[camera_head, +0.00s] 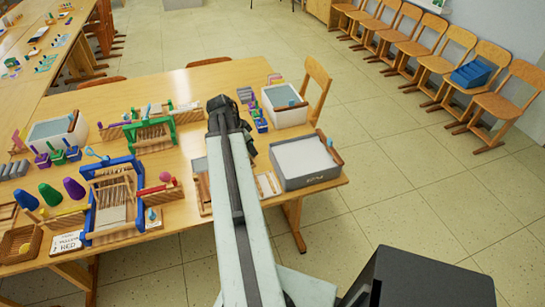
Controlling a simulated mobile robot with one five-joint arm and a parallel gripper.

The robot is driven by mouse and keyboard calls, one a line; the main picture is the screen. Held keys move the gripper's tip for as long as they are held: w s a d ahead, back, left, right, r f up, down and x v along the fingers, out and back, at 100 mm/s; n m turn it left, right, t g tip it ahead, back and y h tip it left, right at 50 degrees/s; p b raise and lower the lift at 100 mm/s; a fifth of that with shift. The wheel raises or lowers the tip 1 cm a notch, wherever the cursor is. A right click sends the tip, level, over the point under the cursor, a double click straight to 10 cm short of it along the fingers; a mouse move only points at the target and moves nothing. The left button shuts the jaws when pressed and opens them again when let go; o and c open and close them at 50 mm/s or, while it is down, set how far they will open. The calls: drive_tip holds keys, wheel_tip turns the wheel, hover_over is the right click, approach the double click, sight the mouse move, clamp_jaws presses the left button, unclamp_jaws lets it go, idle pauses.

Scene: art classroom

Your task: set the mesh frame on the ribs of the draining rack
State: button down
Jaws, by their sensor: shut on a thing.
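My gripper (222,112) is at the dark far end of my arm, over the table in the middle of the view. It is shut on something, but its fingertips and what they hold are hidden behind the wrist. I cannot make out the mesh frame for certain.
A grey tub (309,181) with a white surface stands right of my arm. A white basin (286,116) is behind it. Blue (89,200) and green (173,134) looms, cones and pots crowd the left. A chair (317,85) stands at the table's far right end; floor beyond is open.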

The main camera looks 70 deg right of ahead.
drive_tip(key=s+d+f+m+b, duration=0.2)
drive_tip(key=s+f+b, duration=0.6)
drive_tip(key=f+b, duration=0.1)
drive_tip(key=shift+s+m+g+y, duration=0.35)
drive_tip(key=shift+m+g+y, duration=0.05)
idle(0.4)
drive_tip(key=shift+f, duration=0.3)
idle(0.7)
drive_tip(key=shift+f+b, duration=0.4)
drive_tip(key=shift+b, duration=0.25)
idle(0.3)
drive_tip(key=shift+f+b, duration=0.6)
drive_tip(key=shift+f+b, duration=0.45)
idle(0.5)
